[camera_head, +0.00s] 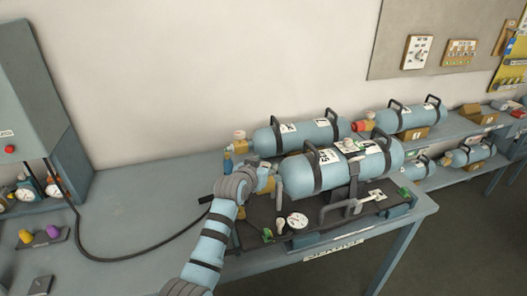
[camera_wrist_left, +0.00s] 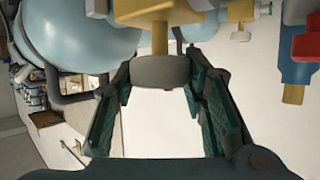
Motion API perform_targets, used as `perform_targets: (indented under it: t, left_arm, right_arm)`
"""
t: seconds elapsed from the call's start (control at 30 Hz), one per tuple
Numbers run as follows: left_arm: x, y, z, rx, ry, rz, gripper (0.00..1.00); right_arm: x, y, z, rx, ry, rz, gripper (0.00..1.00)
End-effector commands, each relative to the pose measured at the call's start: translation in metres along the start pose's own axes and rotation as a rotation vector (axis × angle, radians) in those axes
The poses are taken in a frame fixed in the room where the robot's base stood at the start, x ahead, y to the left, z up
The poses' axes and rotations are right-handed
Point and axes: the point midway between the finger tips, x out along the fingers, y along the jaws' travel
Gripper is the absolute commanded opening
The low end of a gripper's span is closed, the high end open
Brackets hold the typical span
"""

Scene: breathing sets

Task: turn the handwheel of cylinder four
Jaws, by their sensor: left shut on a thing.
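A pale blue cylinder (camera_head: 345,168) with black bands and carry handles lies on the front of the bench; its label is too small to read. Its valve end points left, with a brass-coloured valve body (camera_head: 266,184). My left gripper (camera_head: 250,181) is at this valve end and hides the handwheel in the head view. In the left wrist view the grey-brown handwheel (camera_wrist_left: 162,72) sits between the two green-padded fingers, on a yellow stem (camera_wrist_left: 160,37). The gripper is shut on it. My right gripper is not in view.
A second cylinder (camera_head: 300,135) lies just behind, with more on the shelving at right. A gauge (camera_head: 297,220) and metal bracket (camera_head: 345,210) are in front of the cylinder. A black hose (camera_head: 140,256) crosses the bench.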

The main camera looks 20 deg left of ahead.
Motion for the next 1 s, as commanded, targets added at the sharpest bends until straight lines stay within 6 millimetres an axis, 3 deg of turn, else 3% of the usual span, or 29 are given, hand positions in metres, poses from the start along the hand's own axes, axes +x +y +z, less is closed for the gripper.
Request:
perform_targets:
  t: [0.03,0.13,0.6,1.0]
  left_arm:
    - [-0.002,0.003,-0.006,-0.017,-0.001,-0.031,0.12]
    - [-0.001,0.003,-0.003,-0.050,0.002,-0.112,0.12]
    - [0.002,0.001,0.002,-0.154,0.005,-0.367,0.11]
    - [0.001,0.000,0.000,-0.171,0.003,-0.405,0.11]
  right_arm:
    - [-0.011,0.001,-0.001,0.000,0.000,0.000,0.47]
    - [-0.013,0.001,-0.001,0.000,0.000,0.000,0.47]
    - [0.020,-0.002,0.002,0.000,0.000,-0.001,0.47]
    - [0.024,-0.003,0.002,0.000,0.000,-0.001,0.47]
